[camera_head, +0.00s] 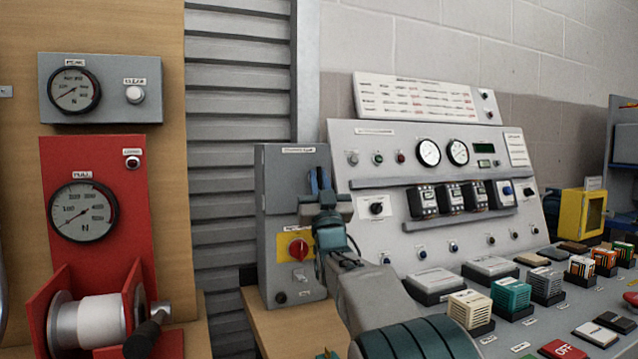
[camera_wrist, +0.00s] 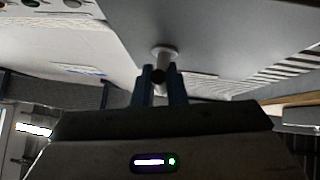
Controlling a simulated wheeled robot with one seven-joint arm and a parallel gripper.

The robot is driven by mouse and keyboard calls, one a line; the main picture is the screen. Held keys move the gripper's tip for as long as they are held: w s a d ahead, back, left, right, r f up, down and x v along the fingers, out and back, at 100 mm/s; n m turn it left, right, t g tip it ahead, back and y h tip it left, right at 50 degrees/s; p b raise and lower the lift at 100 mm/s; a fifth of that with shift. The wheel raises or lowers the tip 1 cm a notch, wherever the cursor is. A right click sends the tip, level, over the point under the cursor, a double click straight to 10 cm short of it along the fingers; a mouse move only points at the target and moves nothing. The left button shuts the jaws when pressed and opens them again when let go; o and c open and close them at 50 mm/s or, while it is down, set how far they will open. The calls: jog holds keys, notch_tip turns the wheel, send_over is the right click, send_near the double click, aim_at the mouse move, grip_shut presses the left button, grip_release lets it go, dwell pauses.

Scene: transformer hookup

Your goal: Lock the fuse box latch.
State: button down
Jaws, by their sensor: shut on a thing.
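A grey upright box (camera_head: 271,185) stands left of the sloping control panel; its top label is too small to read, so I cannot tell for certain that it is the fuse box. My gripper (camera_head: 320,182) is at the upper part of its front, blue fingers pointing up. In the wrist view, my gripper (camera_wrist: 161,82) is shut on a short pale round knob (camera_wrist: 163,53) that stands out from a grey surface. My fingers hide this knob in the head view. Lower on the box are a red rotary switch (camera_head: 298,248) on a yellow plate and a small light fitting (camera_head: 299,278).
The control panel (camera_head: 350,150) with gauges rises close to the right of my gripper. A desk with several coloured blocks and buttons (camera_head: 512,295) lies below right. A yellow box (camera_head: 582,214) stands farther right. A red winch unit (camera_head: 100,250) is at left.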

jog(key=c, duration=1.5)
grip_release()
jog(key=v, duration=1.3)
jog(key=shift+s+f, duration=0.25)
jog(key=shift+s, duration=0.05)
